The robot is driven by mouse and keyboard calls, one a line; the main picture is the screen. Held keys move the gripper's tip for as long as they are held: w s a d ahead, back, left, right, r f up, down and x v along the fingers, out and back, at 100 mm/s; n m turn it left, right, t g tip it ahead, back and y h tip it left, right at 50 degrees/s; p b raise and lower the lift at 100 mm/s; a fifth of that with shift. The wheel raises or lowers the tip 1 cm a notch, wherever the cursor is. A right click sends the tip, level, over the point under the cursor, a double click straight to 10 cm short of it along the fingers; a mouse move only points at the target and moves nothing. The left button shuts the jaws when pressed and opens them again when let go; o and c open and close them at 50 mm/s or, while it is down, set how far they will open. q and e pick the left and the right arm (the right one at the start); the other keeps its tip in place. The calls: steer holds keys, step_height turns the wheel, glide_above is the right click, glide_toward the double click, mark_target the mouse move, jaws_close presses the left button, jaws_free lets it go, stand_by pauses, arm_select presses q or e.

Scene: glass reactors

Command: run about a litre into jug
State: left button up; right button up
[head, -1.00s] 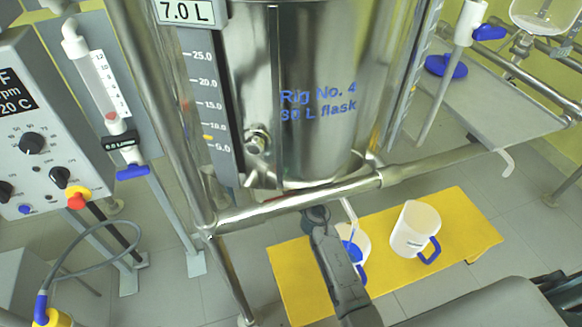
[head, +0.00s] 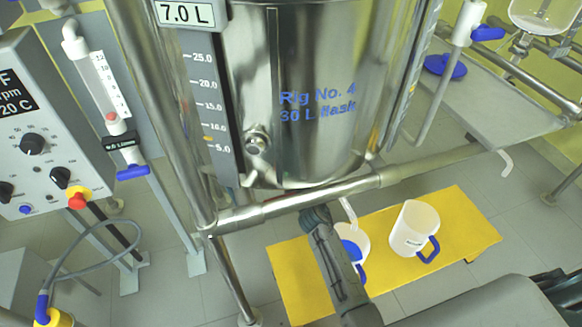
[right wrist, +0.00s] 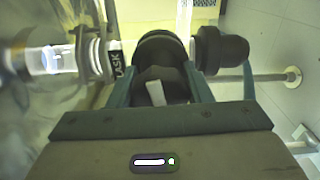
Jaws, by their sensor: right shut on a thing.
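The steel 30 L flask (head: 300,60) hangs in its frame, with a display (head: 187,13) reading 7.0 L. One white jug (head: 352,238) stands on the yellow platform under a pale outlet tube (head: 348,209). My right arm hides part of this jug. A blue patch shows within its outline; I cannot tell whether it is liquid. A second white jug (head: 408,225) with a blue handle stands to its right. My right gripper (head: 316,215) is below the flask; in the right wrist view it is shut on a black valve handle (right wrist: 160,62). My left gripper is out of view.
A steel frame rail (head: 300,204) crosses just above my right gripper. The yellow platform (head: 455,215) has bare room at its right end. A control box (head: 45,120) and a flow meter (head: 102,82) stand at left. A grey tray (head: 500,105) is at right.

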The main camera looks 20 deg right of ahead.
steer(key=shift+m, duration=0.7)
steer(key=shift+f, duration=0.1)
steer(key=o, duration=1)
steer(key=s, duration=1.1)
steer(key=shift+d+p, duration=0.2)
steer(key=shift+p, duration=0.25)
